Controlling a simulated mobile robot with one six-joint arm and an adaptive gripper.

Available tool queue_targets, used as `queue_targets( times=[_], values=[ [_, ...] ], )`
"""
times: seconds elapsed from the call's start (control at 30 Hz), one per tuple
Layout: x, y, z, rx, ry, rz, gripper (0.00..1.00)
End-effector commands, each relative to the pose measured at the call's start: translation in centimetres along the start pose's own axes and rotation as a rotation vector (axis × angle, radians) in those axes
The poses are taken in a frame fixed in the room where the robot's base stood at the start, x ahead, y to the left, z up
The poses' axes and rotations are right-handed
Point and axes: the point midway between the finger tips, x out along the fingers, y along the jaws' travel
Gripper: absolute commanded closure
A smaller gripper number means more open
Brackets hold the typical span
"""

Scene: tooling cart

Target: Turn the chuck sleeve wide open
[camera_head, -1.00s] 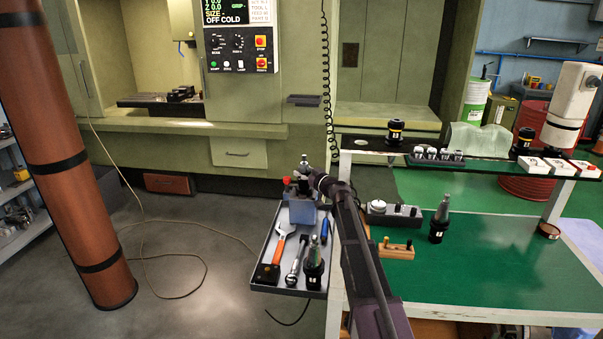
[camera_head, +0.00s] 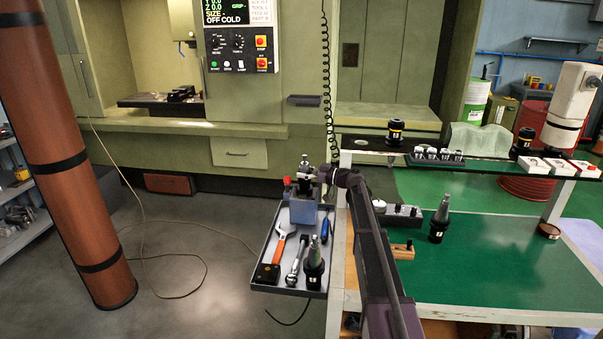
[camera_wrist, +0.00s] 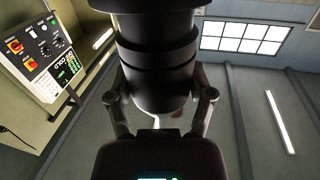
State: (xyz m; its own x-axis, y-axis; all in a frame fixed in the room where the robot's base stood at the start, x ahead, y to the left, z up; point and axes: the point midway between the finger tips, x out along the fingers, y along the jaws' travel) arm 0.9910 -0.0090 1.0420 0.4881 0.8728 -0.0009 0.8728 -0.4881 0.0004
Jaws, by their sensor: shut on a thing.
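The chuck sleeve (camera_wrist: 155,70) is a dark, banded cylinder that fills the upper middle of the wrist view. My gripper (camera_wrist: 160,98) has one finger on each side of it and is shut on it. In the head view my gripper (camera_head: 308,177) is at the top of a blue-grey block fixture (camera_head: 303,212) at the back of the grey tray. The chuck is small and partly covered there, so I cannot tell how far its sleeve is turned or how wide its jaws stand.
The grey tray (camera_head: 262,288) holds an orange-handled wrench (camera_head: 281,247), a metal tool (camera_head: 297,262), a blue-handled tool (camera_head: 325,229) and a black tool holder (camera_head: 313,268). The green-topped cart (camera_head: 490,260) stands to the right, with a second tool holder (camera_head: 438,222). Open floor lies left.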

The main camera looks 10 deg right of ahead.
Motion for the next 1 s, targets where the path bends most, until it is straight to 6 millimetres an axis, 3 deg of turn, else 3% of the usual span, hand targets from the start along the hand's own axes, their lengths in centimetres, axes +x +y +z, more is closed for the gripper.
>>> queue_targets(
  times=[0.4,0.43,0.5,1.0],
  values=[
    [-0.08,0.27,-0.04,-0.001,0.002,-0.001,0.79],
    [-0.08,0.28,-0.04,-0.001,0.002,-0.001,0.22],
    [-0.08,0.26,-0.04,-0.001,0.002,-0.002,0.02],
    [-0.24,0.13,-0.02,0.000,0.001,-0.004,0.00]
  ],
)
